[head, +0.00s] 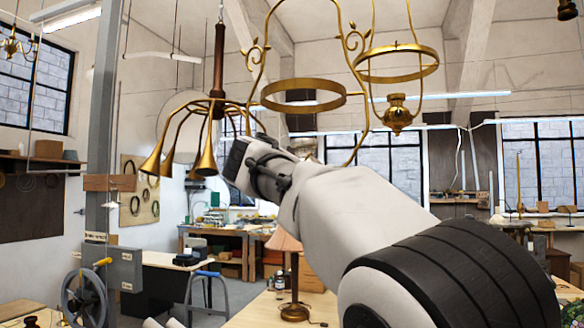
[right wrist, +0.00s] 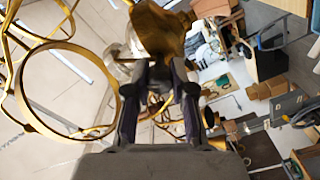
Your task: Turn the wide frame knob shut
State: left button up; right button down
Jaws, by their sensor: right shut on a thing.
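The wide brass frame (head: 303,95) hangs at the upper middle of the head view, with a flat ring and scrolled side rods. Its ring also shows at the left of the right wrist view (right wrist: 112,95). My right arm reaches up from the lower right, and my right gripper (head: 238,160) is at the lower left of the frame. In the right wrist view my right gripper (right wrist: 158,82) is shut on the wide frame knob, mostly hidden between the fingers. A brass piece (right wrist: 158,32) stands just beyond the fingertips. The knob's turn cannot be read. My left gripper is out of view.
A brown lamp with brass horns (head: 205,150) hangs close left of my gripper. A narrower brass frame (head: 400,65) with a brass font (head: 397,115) hangs to the right. A shaded table lamp (head: 290,270) stands on a bench below. A grey post with a handwheel (head: 85,296) is at left.

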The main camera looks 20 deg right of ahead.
jog(key=n+p, duration=0.1)
jog(key=n, duration=0.2)
jog(key=shift+n, duration=0.3)
jog(key=shift+f+n+p, duration=0.1)
jog(key=shift+n+p, duration=0.6)
jog(key=shift+n, duration=0.6)
jog(key=c, duration=1)
grip_release()
jog(key=shift+o, duration=0.2)
